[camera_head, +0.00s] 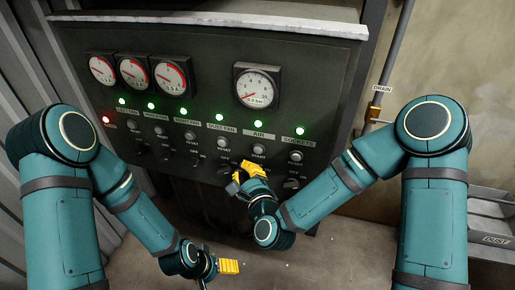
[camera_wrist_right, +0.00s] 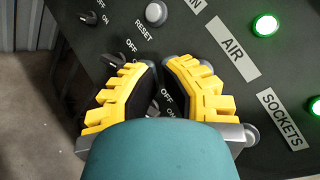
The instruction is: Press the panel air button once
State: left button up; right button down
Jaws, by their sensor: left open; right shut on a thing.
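The panel (camera_head: 325,70) carries a row of labelled lights, buttons and switches. The air label (camera_head: 258,134) sits under a lit green light (camera_head: 258,124), with a small grey air button (camera_head: 258,149) below. My right gripper (camera_head: 249,168) is at the panel just below this button, over the air switch area. In the wrist view its yellow fingers (camera_wrist_right: 159,66) are nearly together and hide the air button; the air label (camera_wrist_right: 233,46) is beside them. What is between the fingers cannot be made out. My left gripper (camera_head: 229,266) is open and empty, low in front of the panel.
The sockets button (camera_head: 296,156) is right of the air button and the dust fan button (camera_head: 221,146) left. Several gauges (camera_head: 257,86) are above. A red light (camera_head: 106,119) is at the far left. Grey bins (camera_head: 487,206) stand at right. The floor below the panel is clear.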

aim_at(258, 150)
jog(key=w, duration=0.1)
jog(key=w+d, duration=0.1)
jog(key=w, duration=0.1)
jog(key=shift+w+d, duration=0.1)
jog(key=shift+w, duration=0.15)
jog(key=c, duration=1.7)
grip_release()
grip_shut()
jog(key=shift+w+d+b, duration=0.1)
jog(key=shift+w+b, duration=0.3)
